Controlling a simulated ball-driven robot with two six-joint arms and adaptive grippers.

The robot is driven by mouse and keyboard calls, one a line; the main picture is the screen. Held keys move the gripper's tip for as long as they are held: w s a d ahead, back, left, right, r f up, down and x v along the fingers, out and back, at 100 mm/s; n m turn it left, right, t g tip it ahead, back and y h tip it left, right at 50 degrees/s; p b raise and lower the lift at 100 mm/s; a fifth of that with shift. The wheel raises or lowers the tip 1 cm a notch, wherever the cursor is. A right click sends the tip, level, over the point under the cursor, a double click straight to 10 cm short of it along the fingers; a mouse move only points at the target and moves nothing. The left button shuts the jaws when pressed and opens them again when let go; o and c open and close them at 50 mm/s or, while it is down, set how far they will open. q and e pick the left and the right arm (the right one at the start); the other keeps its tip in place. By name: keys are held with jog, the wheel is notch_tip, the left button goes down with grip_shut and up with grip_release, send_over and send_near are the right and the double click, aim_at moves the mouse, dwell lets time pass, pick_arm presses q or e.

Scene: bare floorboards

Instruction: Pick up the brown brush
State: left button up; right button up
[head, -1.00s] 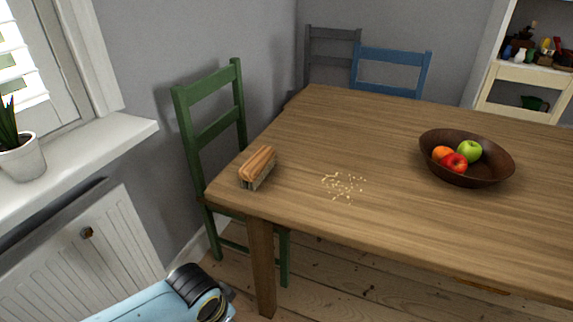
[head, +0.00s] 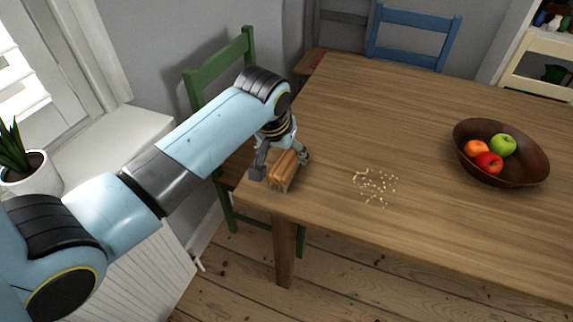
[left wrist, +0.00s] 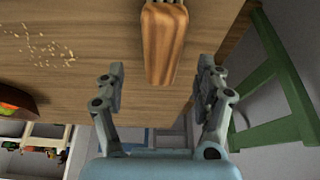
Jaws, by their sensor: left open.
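The brown brush (head: 285,171) lies near the left corner of the wooden table (head: 400,120), its wooden back up. In the head view my left gripper (head: 281,169) is over the brush, with a finger on either side of it. In the left wrist view the same brush (left wrist: 163,40) shows between and beyond the two spread fingers of the gripper (left wrist: 160,88). The gripper is open, and a gap shows on both sides of the brush. My right gripper is not in view.
Pale crumbs (head: 375,186) are scattered on the table right of the brush. A dark bowl (head: 522,165) with fruit stands further right. A green chair (head: 222,66) is close behind the table corner. A potted plant (head: 28,168) is on the windowsill. The table's middle is clear.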

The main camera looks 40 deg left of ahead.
aim_at(286, 159)
pick_arm(q)
jog(key=x, duration=0.5)
jog(key=shift+w+a+f+b, duration=0.2)
jog(key=shift+w+a+b, duration=0.05)
jog(key=shift+w+b, duration=0.05)
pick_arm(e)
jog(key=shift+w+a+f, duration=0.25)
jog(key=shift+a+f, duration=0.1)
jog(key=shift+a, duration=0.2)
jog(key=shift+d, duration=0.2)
pick_arm(q)
jog(key=shift+f, duration=0.2)
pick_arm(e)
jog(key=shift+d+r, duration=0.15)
pick_arm(q)
jog(key=shift+c, duration=0.4)
jog(key=c, duration=1.2)
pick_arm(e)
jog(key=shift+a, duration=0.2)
pick_arm(q)
jog(key=shift+r, duration=0.1)
